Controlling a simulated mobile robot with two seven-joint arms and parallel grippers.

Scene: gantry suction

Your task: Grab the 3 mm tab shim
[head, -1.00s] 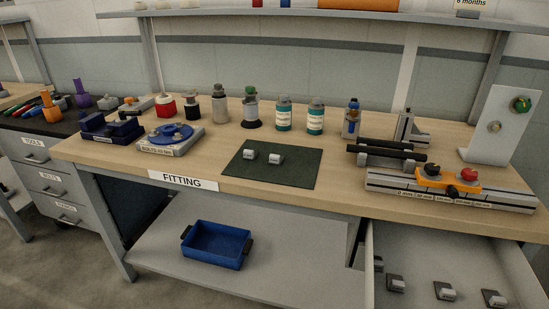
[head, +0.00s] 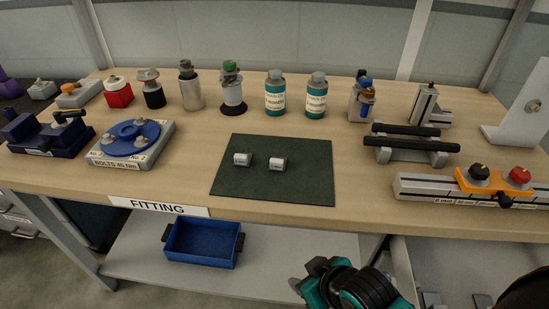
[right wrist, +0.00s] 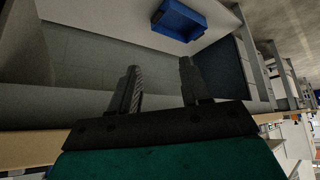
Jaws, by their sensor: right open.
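Two small grey blocks with pale labelled faces, the left one (head: 242,159) and the right one (head: 277,164), sit apart on the dark green mat (head: 310,185). More small grey blocks, one of them (head: 432,299) at the bottom edge, lie in the open drawer at lower right. Their labels are too small to read, so I cannot tell which is the 3 mm tab shim. My right gripper (head: 312,277) is in front of the bench, below the mat. The right wrist view shows its two fingers (right wrist: 159,84) apart with nothing between them. My left gripper is out of view.
A blue bin (head: 203,243) stands on the lower shelf. A rail fixture with an orange clamp (head: 492,181) and a stand with black bars (head: 410,146) occupy the right of the bench. Bottles line the back. Bare wood surrounds the mat.

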